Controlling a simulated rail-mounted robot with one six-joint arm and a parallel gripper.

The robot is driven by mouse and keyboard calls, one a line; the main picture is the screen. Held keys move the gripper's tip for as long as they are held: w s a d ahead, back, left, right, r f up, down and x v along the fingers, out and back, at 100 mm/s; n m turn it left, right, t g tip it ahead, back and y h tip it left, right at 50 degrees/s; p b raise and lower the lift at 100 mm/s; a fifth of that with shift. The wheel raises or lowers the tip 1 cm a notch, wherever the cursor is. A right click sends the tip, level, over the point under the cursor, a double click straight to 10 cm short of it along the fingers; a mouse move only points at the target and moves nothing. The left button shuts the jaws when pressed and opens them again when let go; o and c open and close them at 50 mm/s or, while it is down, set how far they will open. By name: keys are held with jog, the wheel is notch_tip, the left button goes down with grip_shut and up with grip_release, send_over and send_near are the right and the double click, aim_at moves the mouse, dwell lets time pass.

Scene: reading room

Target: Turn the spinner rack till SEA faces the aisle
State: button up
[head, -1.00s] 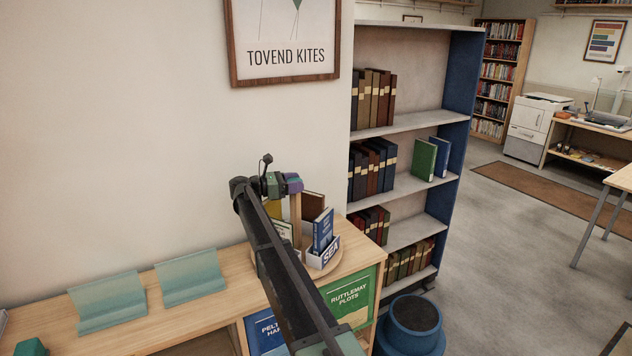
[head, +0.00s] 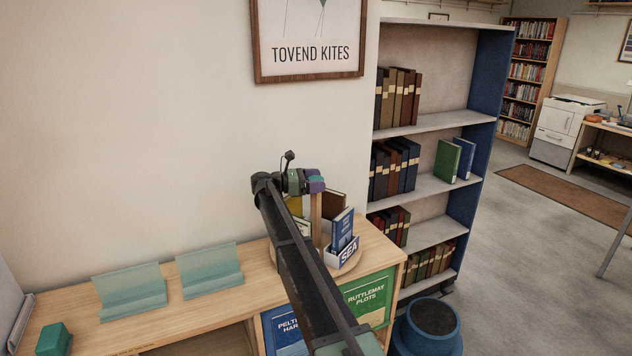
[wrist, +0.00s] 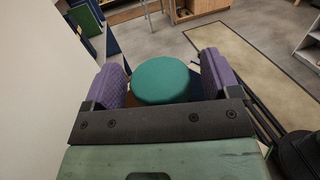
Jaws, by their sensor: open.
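The spinner rack stands on the low wooden cabinet, with a round wooden base (head: 353,265), a wooden post (head: 316,222) and several books. Its white SEA label (head: 349,253) faces the front right in the head view, below a blue book (head: 342,230). My gripper (head: 316,184) is at the top of the post. In the wrist view, a round green knob (wrist: 163,82) lies between the two purple fingers of my gripper (wrist: 162,85), with a narrow gap visible at each side. My arm hides the left part of the rack.
The cabinet top (head: 85,310) carries two pale green stands (head: 132,292) at left. A tall bookshelf (head: 485,100) stands behind right of the rack. Open floor lies at right.

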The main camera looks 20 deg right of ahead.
notch_tip(320, 180, up, 20)
jog(key=p, duration=2)
